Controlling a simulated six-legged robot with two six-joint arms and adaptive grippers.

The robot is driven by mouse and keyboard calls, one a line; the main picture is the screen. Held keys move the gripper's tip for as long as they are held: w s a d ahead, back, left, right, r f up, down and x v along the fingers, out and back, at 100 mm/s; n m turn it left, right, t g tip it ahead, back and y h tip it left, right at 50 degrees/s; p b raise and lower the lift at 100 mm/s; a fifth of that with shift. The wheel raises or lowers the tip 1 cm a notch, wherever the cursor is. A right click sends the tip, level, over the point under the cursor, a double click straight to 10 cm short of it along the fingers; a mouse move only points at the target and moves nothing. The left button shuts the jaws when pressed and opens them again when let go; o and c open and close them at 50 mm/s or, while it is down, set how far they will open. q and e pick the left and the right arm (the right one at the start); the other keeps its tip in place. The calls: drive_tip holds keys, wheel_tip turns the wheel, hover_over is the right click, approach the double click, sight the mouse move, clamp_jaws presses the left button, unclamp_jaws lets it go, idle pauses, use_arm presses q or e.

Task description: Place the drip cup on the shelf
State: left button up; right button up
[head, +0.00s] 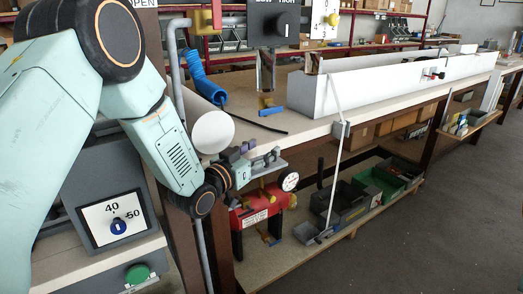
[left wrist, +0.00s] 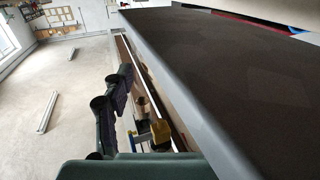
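I cannot make out a drip cup for certain in either view. The lower shelf (head: 270,268) under the workbench is a pale board with several items on it. My left gripper (head: 262,160) is by the near end of the bench, above a red tank (head: 262,205) with a dial gauge. Its dark fingers also show in the left wrist view (left wrist: 115,95), beside a large dark surface (left wrist: 230,80). I cannot tell how far apart the fingers are, and nothing clearly shows held. My right gripper is in neither view.
The workbench (head: 285,135) carries a long white profile (head: 400,82) and a blue hose (head: 203,80). A white round end (head: 213,132) stands close to my left arm. Green bins (head: 380,187) sit on the lower shelf. The floor (head: 440,220) at right is clear.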

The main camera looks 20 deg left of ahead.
use_arm(q)
drive_tip(key=shift+o, duration=0.7)
drive_tip(key=shift+s+a+r, duration=0.1)
drive_tip(key=shift+s+r, duration=0.1)
drive_tip(key=shift+o, duration=0.7)
drive_tip(key=shift+w+d+f, duration=0.2)
drive_tip(key=shift+w+f, duration=0.05)
drive_tip(key=shift+w, duration=0.1)
drive_tip(key=shift+s+a, duration=0.15)
drive_tip(key=shift+s, duration=0.05)
drive_tip(key=shift+p+v, duration=1.35)
drive_tip(key=shift+v, duration=4.55)
drive_tip(key=shift+s+r, duration=0.1)
drive_tip(key=shift+r, duration=0.1)
